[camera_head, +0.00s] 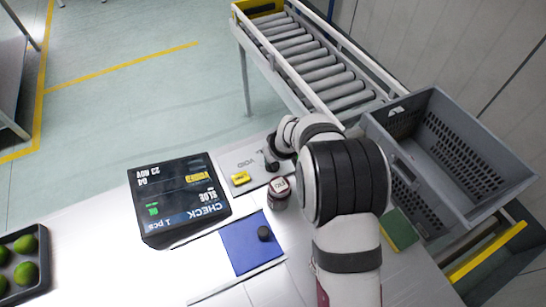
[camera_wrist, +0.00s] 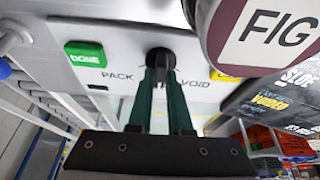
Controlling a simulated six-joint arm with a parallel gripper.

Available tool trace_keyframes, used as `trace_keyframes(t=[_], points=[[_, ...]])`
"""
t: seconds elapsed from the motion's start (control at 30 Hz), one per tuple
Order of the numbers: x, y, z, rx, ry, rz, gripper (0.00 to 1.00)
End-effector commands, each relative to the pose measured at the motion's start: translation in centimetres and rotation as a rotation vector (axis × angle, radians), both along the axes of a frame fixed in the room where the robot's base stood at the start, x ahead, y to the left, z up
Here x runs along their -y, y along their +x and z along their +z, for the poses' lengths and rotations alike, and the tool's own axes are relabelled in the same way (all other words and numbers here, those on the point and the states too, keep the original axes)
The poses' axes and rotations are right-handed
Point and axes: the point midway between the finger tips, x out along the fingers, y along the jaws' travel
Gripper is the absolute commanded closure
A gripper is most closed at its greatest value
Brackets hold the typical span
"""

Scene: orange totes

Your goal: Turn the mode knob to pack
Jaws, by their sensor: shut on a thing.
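The mode knob (camera_wrist: 158,54) is a small black knob on a light panel (camera_wrist: 110,30), between the printed words PACK on the left and VOID on the right in the wrist view. My gripper (camera_wrist: 165,78) has its two dark green fingers shut on the knob from below in that view. The fingers partly cover the knob, so I cannot tell which word it points to. In the head view my gripper (camera_head: 273,163) is at the panel (camera_head: 242,159) and mostly hides the knob.
A jar labelled FIG (camera_head: 279,193) stands close beside my gripper. A green DONE button (camera_wrist: 85,54) and a yellow button (camera_head: 240,178) flank the knob. A display (camera_head: 180,200) reads CHECK, VOIDED. A blue mat (camera_head: 240,248), grey crate (camera_head: 440,150) and lime tray (camera_head: 43,270) are around.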

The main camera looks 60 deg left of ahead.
Motion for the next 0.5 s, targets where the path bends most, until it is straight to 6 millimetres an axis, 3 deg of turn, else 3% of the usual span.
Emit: trace_keyframes(t=[0.5], points=[[-0.12, -0.22, 0.05, 0.002, 0.002, -0.478, 1.00]])
